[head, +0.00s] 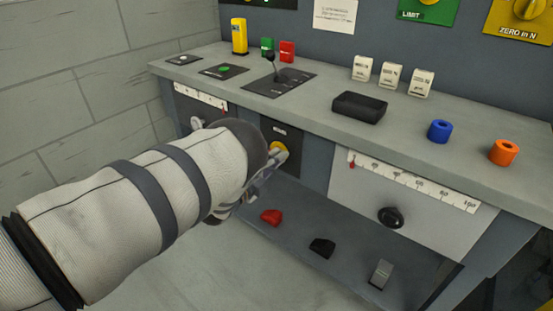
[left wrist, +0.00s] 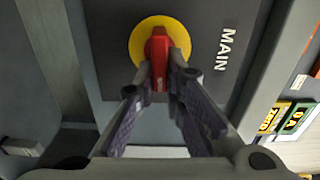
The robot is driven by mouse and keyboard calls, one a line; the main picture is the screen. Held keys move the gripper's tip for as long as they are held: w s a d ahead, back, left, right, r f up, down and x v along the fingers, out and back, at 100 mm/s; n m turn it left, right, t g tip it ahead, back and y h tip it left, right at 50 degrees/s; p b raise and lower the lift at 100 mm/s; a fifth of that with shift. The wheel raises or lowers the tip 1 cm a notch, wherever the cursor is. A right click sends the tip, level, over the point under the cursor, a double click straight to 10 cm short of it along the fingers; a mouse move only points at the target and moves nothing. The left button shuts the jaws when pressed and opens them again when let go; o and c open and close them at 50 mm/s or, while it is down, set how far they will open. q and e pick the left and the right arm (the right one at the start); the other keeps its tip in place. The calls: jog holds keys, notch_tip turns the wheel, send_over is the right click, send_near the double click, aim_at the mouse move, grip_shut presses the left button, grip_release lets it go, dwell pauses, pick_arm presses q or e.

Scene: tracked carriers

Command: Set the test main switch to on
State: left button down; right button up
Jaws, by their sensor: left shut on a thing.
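The main switch is a red handle (left wrist: 158,62) on a yellow disc (left wrist: 134,45), on a dark panel marked MAIN in the left wrist view. In the head view its yellow disc (head: 279,149) shows on the bench front, partly covered by my left gripper (head: 277,160). In the left wrist view my left gripper (left wrist: 161,66) has its fingertips on both sides of the red handle and is shut on it. The handle points along the picture's vertical there. No on or off marks can be read. My right gripper is not in view.
The bench top (head: 330,135) carries a lever plate (head: 266,86), a black tray (head: 359,107), a blue ring (head: 439,131) and an orange ring (head: 503,152). A black knob (head: 390,217) sticks out of the front at right. The lower shelf (head: 345,268) holds several small pieces.

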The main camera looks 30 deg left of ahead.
pick_arm(q)
jog(key=shift+f, duration=0.1)
dwell(0.3)
jog(key=c, duration=1.7)
grip_release()
jog(key=shift+m, duration=0.3)
jog(key=s, duration=0.8)
jog(key=s+a, duration=0.1)
jog(key=s, duration=0.3)
